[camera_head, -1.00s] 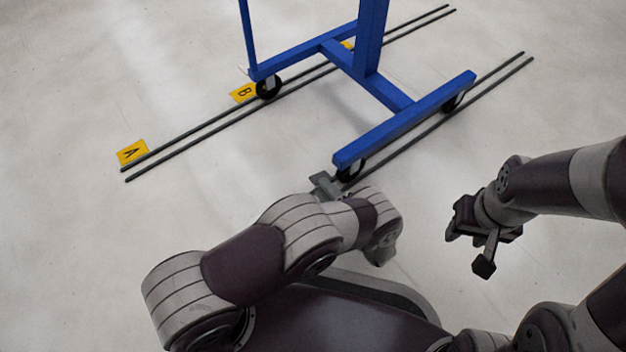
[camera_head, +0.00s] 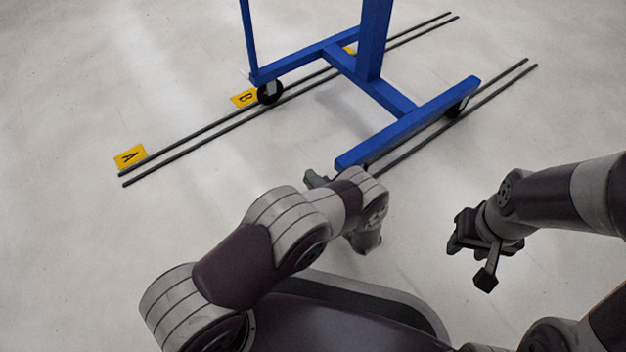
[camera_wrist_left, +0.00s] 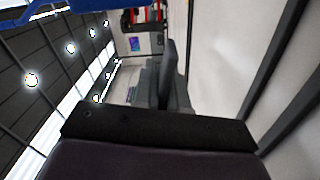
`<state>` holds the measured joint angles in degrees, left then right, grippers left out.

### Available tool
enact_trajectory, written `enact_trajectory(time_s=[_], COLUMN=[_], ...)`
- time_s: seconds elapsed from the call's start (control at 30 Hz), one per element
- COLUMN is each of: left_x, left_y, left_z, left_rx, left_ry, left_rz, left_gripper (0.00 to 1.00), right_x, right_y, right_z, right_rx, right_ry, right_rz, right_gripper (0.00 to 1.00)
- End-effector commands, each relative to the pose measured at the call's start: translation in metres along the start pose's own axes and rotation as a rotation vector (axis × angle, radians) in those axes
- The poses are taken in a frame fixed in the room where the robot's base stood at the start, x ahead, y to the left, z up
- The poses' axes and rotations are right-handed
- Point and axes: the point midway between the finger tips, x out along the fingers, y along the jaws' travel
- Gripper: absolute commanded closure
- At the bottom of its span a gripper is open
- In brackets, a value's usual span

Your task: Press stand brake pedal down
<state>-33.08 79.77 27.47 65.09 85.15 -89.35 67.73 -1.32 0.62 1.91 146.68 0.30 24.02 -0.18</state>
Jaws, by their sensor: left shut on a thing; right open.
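The blue stand (camera_head: 372,95) stands on casters over dark floor rails. Its near beam (camera_head: 410,125) ends close to my left gripper (camera_head: 318,180), which is low at the left of that end. The caster under this end is hidden behind my left arm and gripper. I cannot make out the brake pedal. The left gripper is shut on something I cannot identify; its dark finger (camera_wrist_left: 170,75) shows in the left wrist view. My right gripper (camera_head: 470,255) is open and empty, above the floor at the right, apart from the stand.
Two pairs of dark rails (camera_head: 200,140) run diagonally over the pale floor. Yellow floor labels A (camera_head: 130,157) and B (camera_head: 245,97) lie by the far pair. Blue structure (camera_wrist_left: 60,12) shows at the top left of the left wrist view. Floor to the left is clear.

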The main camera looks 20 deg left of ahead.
Motion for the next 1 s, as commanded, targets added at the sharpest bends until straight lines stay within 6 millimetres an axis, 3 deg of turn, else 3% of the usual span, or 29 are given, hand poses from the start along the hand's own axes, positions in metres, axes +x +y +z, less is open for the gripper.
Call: enact_trajectory(time_s=[1.0], left_x=[0.0], left_y=[-0.025], left_z=[0.006], left_rx=[-0.512], left_ry=[0.0], left_rz=[0.0], left_gripper=[1.0], right_x=[-0.001], right_y=[0.0], right_z=[0.0], right_rx=[0.0], right_ry=[0.0], right_rz=[0.0], right_gripper=[0.57])
